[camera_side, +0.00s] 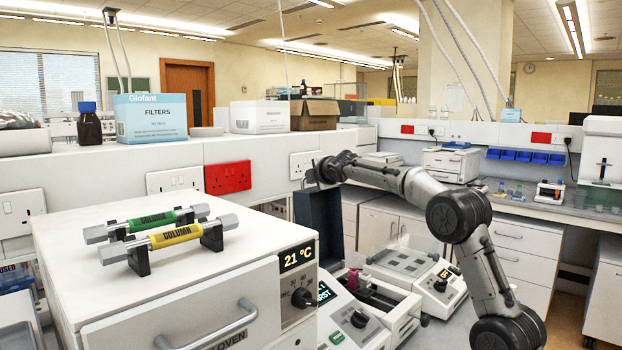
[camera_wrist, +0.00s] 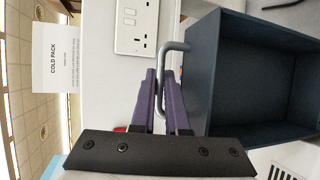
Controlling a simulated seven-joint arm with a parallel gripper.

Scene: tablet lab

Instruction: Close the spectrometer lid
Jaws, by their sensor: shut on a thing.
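The spectrometer lid (camera_side: 318,228) is a dark blue box-shaped cover. It stands raised, on edge, at the back of the light grey spectrometer body (camera_side: 402,309). In the wrist view the lid (camera_wrist: 262,75) fills the right side, with its hollow inside showing. A grey bar handle (camera_wrist: 186,47) is fixed to its edge. My gripper (camera_wrist: 164,76) has its purple fingers shut on this handle. In the side view my gripper (camera_side: 316,176) is at the lid's top, and its fingers are too small to make out there.
A white oven (camera_side: 190,300) with two column tubes (camera_side: 165,240) on top stands at the left front. A second instrument (camera_side: 430,280) stands right of the spectrometer. A wall ledge with sockets (camera_side: 175,180) and a red panel (camera_side: 228,177) runs behind.

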